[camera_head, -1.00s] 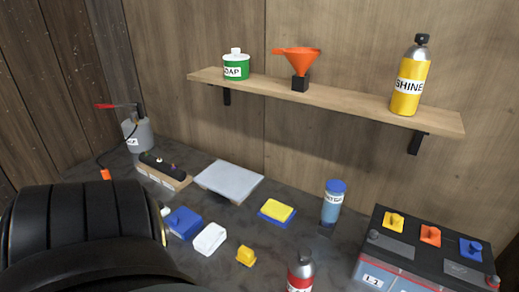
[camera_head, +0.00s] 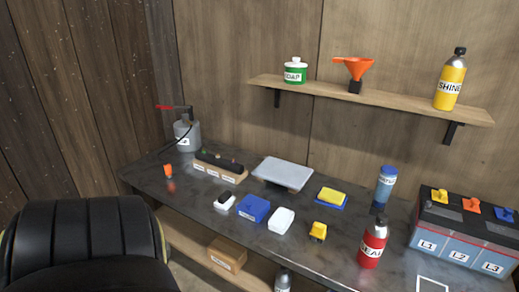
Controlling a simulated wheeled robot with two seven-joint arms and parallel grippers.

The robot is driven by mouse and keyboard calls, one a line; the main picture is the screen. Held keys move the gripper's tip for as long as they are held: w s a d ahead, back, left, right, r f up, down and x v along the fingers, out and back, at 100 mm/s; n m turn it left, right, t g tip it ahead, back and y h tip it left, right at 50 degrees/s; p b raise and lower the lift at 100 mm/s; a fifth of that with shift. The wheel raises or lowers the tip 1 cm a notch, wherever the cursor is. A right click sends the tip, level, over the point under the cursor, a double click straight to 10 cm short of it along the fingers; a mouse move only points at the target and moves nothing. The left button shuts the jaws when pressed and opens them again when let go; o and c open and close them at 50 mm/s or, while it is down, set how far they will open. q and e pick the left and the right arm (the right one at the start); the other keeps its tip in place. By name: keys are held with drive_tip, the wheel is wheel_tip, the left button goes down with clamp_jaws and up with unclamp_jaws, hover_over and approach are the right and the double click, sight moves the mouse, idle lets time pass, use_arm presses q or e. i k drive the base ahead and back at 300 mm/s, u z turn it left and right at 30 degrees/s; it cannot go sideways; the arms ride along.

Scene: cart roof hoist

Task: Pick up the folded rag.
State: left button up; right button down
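No item is clearly marked as the folded rag. A flat yellow piece (camera_head: 332,194) lies on a slightly larger blue piece (camera_head: 318,203) on the bench, and this flat stack may be the rag; I cannot tell for sure. It lies right of a light grey flat plate and left of a blue-capped bottle. A white rounded block (camera_head: 281,220) lies nearer the front edge. Neither of my grippers is in view.
The dark bench (camera_head: 345,240) holds a blue box (camera_head: 253,208), a yellow piece (camera_head: 318,232), a red bottle (camera_head: 372,245), a blue-capped bottle (camera_head: 386,186), a grey plate (camera_head: 283,172) and a battery (camera_head: 462,235). A wall shelf (camera_head: 380,101) hangs above. A large black ribbed shape (camera_head: 85,245) fills the lower left.

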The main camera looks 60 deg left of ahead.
sight(281, 221)
drive_tip(key=u, duration=1)
drive_tip(key=i, duration=0.2)
drive_tip(key=u, duration=0.05)
